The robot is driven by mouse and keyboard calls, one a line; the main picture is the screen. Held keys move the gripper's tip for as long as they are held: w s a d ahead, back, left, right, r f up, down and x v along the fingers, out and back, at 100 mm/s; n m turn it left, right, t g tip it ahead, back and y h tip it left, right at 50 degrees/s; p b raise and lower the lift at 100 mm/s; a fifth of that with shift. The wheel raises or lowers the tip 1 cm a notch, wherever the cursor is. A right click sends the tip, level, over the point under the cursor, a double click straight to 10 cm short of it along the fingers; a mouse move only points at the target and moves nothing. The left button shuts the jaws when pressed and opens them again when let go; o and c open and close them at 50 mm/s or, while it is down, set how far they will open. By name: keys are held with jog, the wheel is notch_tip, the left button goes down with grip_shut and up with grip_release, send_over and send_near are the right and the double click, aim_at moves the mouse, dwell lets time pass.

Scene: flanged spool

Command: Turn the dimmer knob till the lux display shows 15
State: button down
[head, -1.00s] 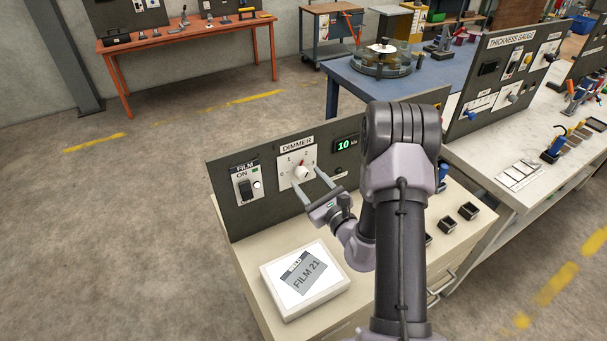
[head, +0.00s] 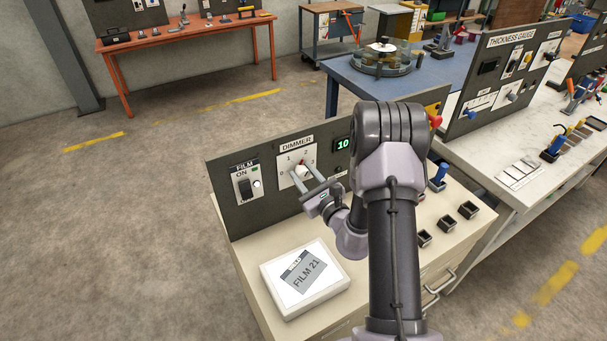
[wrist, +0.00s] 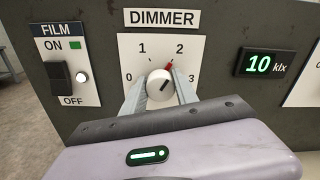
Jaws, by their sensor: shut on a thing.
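The dimmer knob (wrist: 162,90) is white and round with a dark mark, on a white plate (wrist: 133,51) numbered 0 to 3. A red mark sits near the 2 on the scale. My gripper (wrist: 160,88) is shut on the knob, one finger on each side of it. In the head view the knob (head: 302,172) sits between the fingertips of my gripper (head: 304,176). The lux display (wrist: 266,63) reads 10 klx in green; it also shows in the head view (head: 343,145), partly cut off by my arm.
Left of the dimmer is a FILM switch (wrist: 59,78) with ON and OFF labels and a green light. Several small black holders (head: 447,223) stand to the right of my arm.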

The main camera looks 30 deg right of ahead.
jog(key=shift+m, duration=0.3)
jog(key=m+p, duration=0.2)
jog(key=m, duration=0.2)
jog(key=shift+r+m+p, duration=0.1)
jog(key=shift+m+p, duration=0.25)
jog(key=shift+m, duration=0.05)
jog(key=m+p, duration=0.1)
jog(key=m, duration=0.2)
jog(key=shift+d+p, duration=0.1)
jog(key=shift+p, duration=0.2)
jog(key=shift+m+p, duration=0.6)
jog(key=shift+m, duration=1)
jog(key=shift+f, duration=0.2)
jog(key=c, duration=0.9)
grip_release()
jog(key=shift+c, duration=0.2)
